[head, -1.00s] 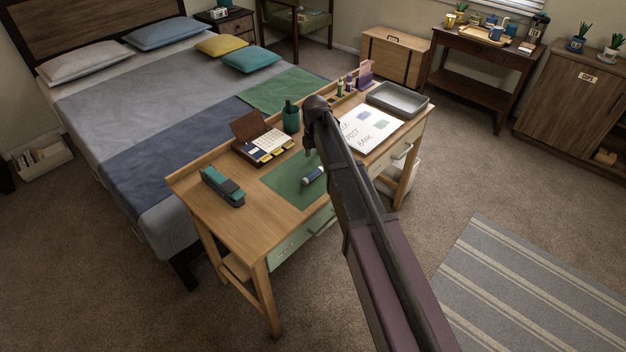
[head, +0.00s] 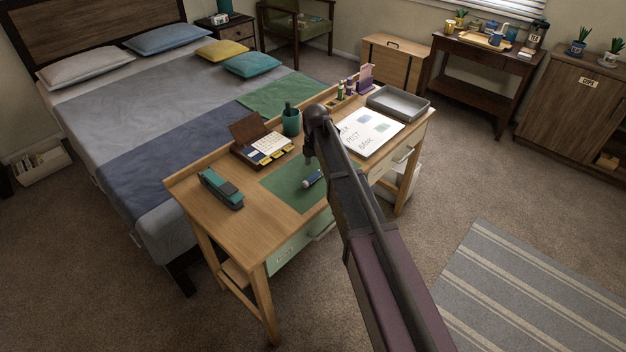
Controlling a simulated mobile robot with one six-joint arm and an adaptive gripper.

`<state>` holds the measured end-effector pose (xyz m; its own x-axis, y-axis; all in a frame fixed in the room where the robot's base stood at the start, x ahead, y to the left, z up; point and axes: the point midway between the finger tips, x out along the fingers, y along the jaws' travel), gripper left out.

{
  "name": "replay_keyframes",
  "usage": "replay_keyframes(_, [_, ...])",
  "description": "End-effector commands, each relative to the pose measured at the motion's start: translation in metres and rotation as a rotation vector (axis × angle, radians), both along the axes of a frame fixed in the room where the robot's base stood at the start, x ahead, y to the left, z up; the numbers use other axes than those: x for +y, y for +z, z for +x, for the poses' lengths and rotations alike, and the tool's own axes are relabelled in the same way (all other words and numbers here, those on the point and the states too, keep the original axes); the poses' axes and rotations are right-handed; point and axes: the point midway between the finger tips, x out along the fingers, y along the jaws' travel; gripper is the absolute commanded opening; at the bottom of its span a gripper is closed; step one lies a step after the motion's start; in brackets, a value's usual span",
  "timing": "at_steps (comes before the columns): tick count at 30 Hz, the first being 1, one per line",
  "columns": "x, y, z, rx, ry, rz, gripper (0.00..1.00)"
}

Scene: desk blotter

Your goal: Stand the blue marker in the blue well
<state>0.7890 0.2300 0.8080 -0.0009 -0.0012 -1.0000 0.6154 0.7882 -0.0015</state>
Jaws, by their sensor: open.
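The blue marker (head: 312,180), a short cylinder with a blue end and a pale band, lies on its side on the green blotter (head: 283,184). My arm hides its right end. My gripper (head: 308,160) is open and points down, just above and behind the marker in the head view. The gap between them is hard to judge. Several small upright coloured items (head: 350,88) stand at the back right of the desk. I cannot make out a blue well among them.
On the desk (head: 205,217) are a teal stapler-like object (head: 221,188), an open card box (head: 264,145), a dark green cup (head: 291,123), a paper pad with writing (head: 372,132) and a grey tray (head: 398,101). The front left desktop is clear.

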Motion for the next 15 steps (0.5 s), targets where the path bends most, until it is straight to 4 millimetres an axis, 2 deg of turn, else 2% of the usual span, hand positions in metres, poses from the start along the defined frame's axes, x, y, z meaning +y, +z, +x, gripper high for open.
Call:
replay_keyframes(3, [0.0, -0.013, 0.001, 0.0, 0.0, 0.0, 0.74])
replay_keyframes(15, [0.0, -0.041, 0.002, 0.0, 0.0, 0.0, 0.74])
